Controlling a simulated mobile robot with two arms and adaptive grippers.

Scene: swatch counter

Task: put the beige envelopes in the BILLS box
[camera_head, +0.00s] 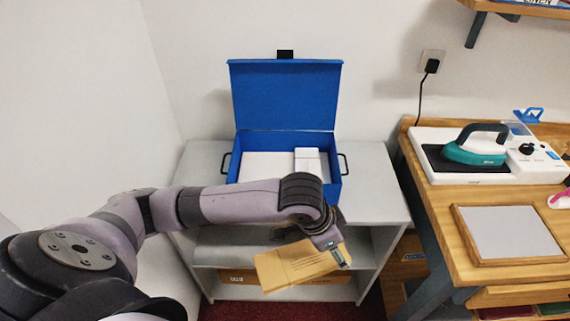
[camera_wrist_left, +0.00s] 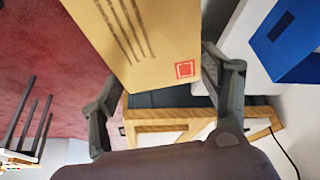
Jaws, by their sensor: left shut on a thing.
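A beige envelope (camera_head: 296,266) with dark printed lines hangs tilted in front of the grey shelf unit; it also fills the upper middle of the left wrist view (camera_wrist_left: 140,40), where a red stamp shows. My left gripper (camera_head: 336,254) is shut on its right end; its fingers (camera_wrist_left: 160,85) show on either side of the envelope in the wrist view. A blue box (camera_head: 333,193) stands open on the shelf unit's top, lid up, with white dividers or papers inside. I can read no BILLS label. My right gripper is not in view.
The grey shelf unit (camera_head: 378,182) has a brown box (camera_head: 236,277) with a white label on its low shelf, partly hidden. A wooden table (camera_head: 440,212) at the right bears a teal iron (camera_head: 476,150) and a wood-framed white board (camera_head: 508,232).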

